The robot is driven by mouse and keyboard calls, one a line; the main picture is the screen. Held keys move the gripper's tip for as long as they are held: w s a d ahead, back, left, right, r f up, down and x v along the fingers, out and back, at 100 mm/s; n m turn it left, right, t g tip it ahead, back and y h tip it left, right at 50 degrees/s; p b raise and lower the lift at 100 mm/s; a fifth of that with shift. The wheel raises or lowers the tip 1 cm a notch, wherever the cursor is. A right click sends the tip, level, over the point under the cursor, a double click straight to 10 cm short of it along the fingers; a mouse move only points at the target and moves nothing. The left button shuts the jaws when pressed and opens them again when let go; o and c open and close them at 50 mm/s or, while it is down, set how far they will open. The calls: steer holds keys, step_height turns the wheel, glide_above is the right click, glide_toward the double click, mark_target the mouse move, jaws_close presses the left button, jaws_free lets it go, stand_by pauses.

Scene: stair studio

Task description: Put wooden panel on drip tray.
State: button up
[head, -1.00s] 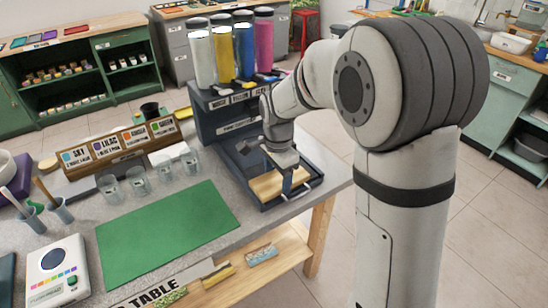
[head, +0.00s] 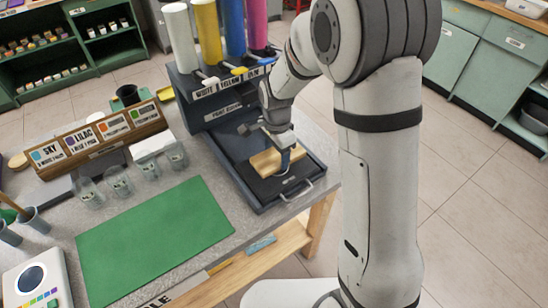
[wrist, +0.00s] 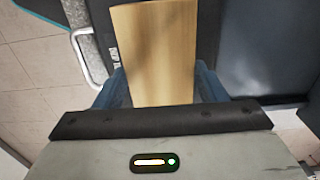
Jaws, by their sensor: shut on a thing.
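The wooden panel (head: 266,163) is a light wood block at the dark drip tray (head: 245,182), below the paint dispenser. My gripper (head: 288,160) reaches down over the tray and is shut on the panel. In the wrist view the panel (wrist: 153,50) sits between two blue fingers (wrist: 158,88), its long side running away from the palm. The tray (wrist: 222,45) shows dark around and beyond it. I cannot tell whether the panel touches the tray floor.
The paint dispenser (head: 207,105) with several coloured tubes stands behind the tray. A green mat (head: 150,240) lies to the left, with several clear cups (head: 148,168) behind it. The tray's metal handle (head: 296,192) faces the front, near the table's right edge.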

mark_target(276, 156)
steer(key=shift+s+f, duration=0.15)
steer(key=shift+f, duration=1.25)
steer(key=shift+f, duration=0.1)
steer(key=shift+f, duration=0.15)
steer(key=o, duration=1)
steer(key=shift+o, duration=0.2)
step_height(276, 156, up, 11)
steer(key=shift+r, duration=0.1)
steer(key=s+d+r+n+t, duration=0.1)
steer(key=s+d+r+n, duration=0.2)
steer(key=s, duration=0.3)
steer(key=s+d+r+n+t, duration=0.1)
steer(key=s+d+r+n, duration=0.1)
steer(key=s+d+n, duration=0.2)
steer(key=s+d+r+n+t, duration=0.1)
steer(key=s+d+r+n, duration=0.2)
steer(key=s+d, duration=0.3)
steer(key=s+n, duration=0.1)
steer(key=s, duration=0.2)
steer(key=shift+s+d+r, duration=0.3)
steer(key=shift+d, duration=0.1)
